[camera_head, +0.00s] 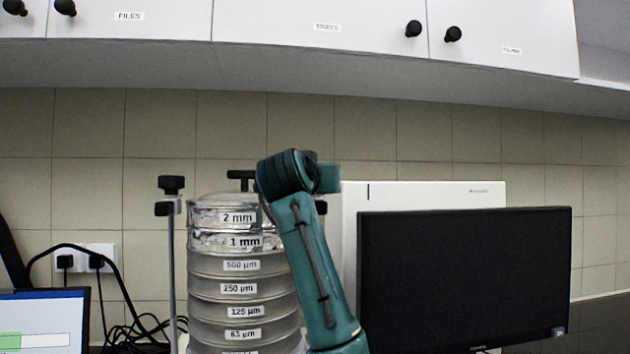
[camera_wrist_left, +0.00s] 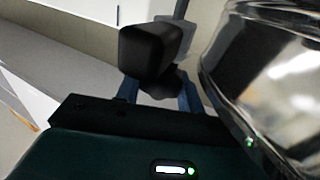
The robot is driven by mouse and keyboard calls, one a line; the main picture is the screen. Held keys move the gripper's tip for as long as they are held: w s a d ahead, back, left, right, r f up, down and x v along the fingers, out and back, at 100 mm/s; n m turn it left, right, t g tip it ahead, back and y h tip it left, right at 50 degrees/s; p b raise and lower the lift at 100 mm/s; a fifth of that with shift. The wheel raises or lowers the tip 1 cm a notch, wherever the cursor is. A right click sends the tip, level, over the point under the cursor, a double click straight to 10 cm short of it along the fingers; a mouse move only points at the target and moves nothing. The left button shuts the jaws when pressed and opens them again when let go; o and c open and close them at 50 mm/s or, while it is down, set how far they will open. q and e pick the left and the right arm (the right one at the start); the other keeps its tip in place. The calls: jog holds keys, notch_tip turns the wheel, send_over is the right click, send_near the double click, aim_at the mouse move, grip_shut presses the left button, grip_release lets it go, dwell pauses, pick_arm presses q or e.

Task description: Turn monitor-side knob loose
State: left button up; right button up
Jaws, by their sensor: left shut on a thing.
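The sieve stack (camera_head: 238,285) stands upright, with labels from 2 mm at the top downward. The monitor-side knob, at the stack's right, is mostly hidden by my teal arm in the head view; a black piece of its clamp (camera_head: 321,207) shows. In the left wrist view the black knob (camera_wrist_left: 150,52) stands beside the shiny sieve rim. My left gripper (camera_wrist_left: 160,90) is shut on the knob, one bluish finger on each side. Its fingers are hidden in the head view. The other knob (camera_head: 171,184) tops the left rod. My right gripper is not in view.
A black monitor (camera_head: 465,280) stands close to the right of my arm, with a white box (camera_head: 430,193) behind it. A laptop screen (camera_head: 40,325) and cables (camera_head: 135,325) are at lower left. Wall cabinets (camera_head: 320,45) hang above.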

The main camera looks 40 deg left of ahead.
pick_arm(q)
jog(key=o, duration=1)
jog(key=b+v, duration=0.2)
jog(key=v, duration=1.1)
